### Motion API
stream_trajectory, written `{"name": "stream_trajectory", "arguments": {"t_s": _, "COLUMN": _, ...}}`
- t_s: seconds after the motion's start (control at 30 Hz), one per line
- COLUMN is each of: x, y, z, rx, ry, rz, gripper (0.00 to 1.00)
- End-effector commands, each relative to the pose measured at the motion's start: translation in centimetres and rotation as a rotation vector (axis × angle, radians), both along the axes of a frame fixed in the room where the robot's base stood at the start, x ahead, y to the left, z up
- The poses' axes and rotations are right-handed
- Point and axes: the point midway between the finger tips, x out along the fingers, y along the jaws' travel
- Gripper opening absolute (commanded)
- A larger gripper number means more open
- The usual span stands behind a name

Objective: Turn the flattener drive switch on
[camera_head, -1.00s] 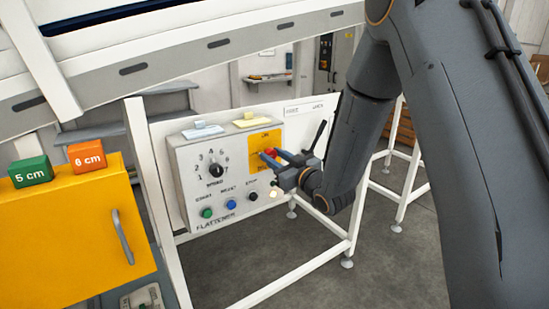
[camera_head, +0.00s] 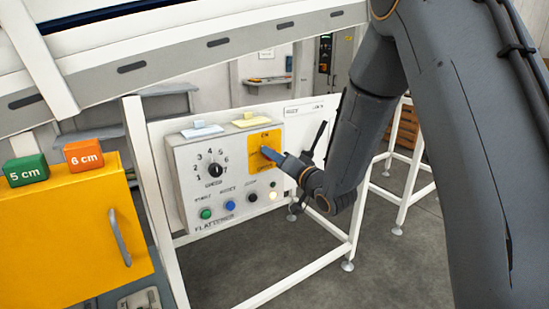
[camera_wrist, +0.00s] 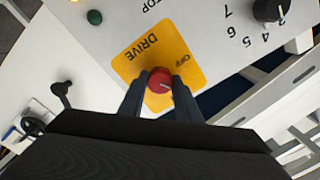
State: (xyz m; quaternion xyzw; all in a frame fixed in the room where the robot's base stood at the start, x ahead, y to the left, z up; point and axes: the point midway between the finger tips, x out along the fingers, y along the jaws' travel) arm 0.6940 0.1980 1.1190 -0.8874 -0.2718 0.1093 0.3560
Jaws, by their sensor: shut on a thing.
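The flattener drive switch is a red round knob (camera_wrist: 160,80) on a yellow plate (camera_wrist: 133,62) marked DRIVE and OFF. The plate (camera_head: 258,143) sits at the upper right of the grey flattener panel (camera_head: 182,160) in the head view. My gripper (camera_wrist: 160,94) is shut on the red knob, one finger on each side. In the head view my gripper (camera_head: 268,153) reaches the plate from the right and hides the knob. A pale line shows on the knob, but I cannot tell its exact setting.
A yellow cabinet (camera_head: 60,230) stands at left. A white frame (camera_head: 152,205) surrounds the panel.

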Motion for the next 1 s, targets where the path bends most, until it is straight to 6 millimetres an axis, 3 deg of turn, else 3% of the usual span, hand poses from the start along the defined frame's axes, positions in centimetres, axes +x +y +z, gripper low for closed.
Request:
{"name": "stream_trajectory", "arguments": {"t_s": 0.5, "x": 0.12, "y": -0.21, "z": 0.03, "rx": 0.36, "ry": 0.241, "rz": -0.004, "gripper": 0.08}}
{"name": "stream_trajectory", "arguments": {"t_s": 1.0, "x": 0.14, "y": -0.24, "z": -0.03, "rx": 0.494, "ry": 0.33, "rz": -0.004, "gripper": 0.08}}
